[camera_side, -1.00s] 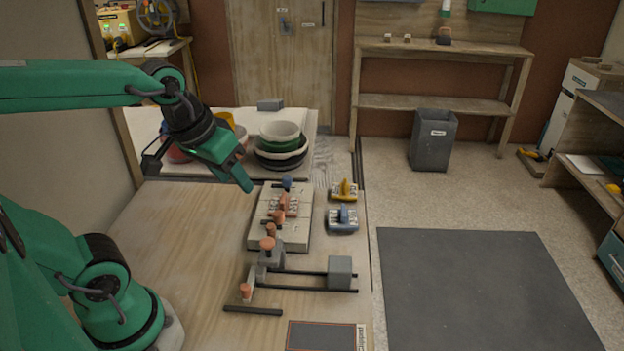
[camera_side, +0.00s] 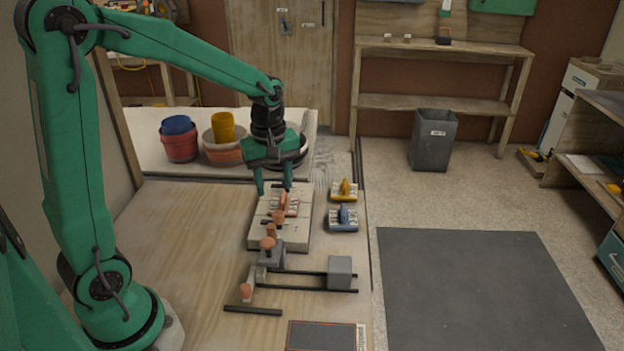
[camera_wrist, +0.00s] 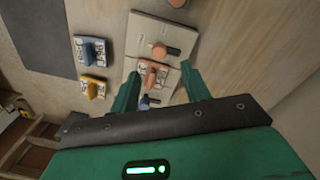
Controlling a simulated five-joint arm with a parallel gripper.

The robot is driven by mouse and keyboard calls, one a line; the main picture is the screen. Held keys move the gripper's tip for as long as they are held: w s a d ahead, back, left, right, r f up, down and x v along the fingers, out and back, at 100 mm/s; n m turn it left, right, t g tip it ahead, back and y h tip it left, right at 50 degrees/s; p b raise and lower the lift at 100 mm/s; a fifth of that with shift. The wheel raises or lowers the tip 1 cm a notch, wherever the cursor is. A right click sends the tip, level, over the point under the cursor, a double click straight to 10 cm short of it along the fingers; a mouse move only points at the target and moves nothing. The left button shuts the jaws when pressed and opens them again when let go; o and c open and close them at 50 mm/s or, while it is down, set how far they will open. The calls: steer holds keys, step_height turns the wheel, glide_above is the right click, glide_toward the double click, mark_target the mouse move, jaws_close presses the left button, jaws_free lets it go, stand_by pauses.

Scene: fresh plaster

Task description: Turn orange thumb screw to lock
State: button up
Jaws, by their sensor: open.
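The orange thumb screw (camera_side: 286,203), a wing shape on a pale marked plate, sits on a cream board (camera_side: 262,232). In the wrist view the orange thumb screw (camera_wrist: 151,76) shows between the two fingers, with no contact visible. My gripper (camera_side: 273,190) is open, fingers down, over the far part of the board, just behind the screw. It also shows in the wrist view (camera_wrist: 160,70). A blue piece (camera_wrist: 150,101) lies between the fingers, nearer the palm. The screw's lock marking is too small to read.
An orange round knob (camera_wrist: 160,50) stands near the screw. A clamp-like fixture (camera_side: 340,272) with rods and orange knobs lies in front. Yellow (camera_side: 344,190) and blue (camera_side: 343,217) winged pieces stand on the right. Bowls and pots (camera_side: 180,140) stand behind. The table's left is clear.

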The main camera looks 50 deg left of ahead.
mark_target(278, 213)
steer(key=shift+w+a+f+n, duration=0.3)
steer(key=shift+w+f+n, duration=0.1)
steer(key=shift+f+n, duration=0.25)
steer(key=shift+f, duration=0.2)
steer(key=shift+f, duration=3.75)
steer(key=c, duration=1)
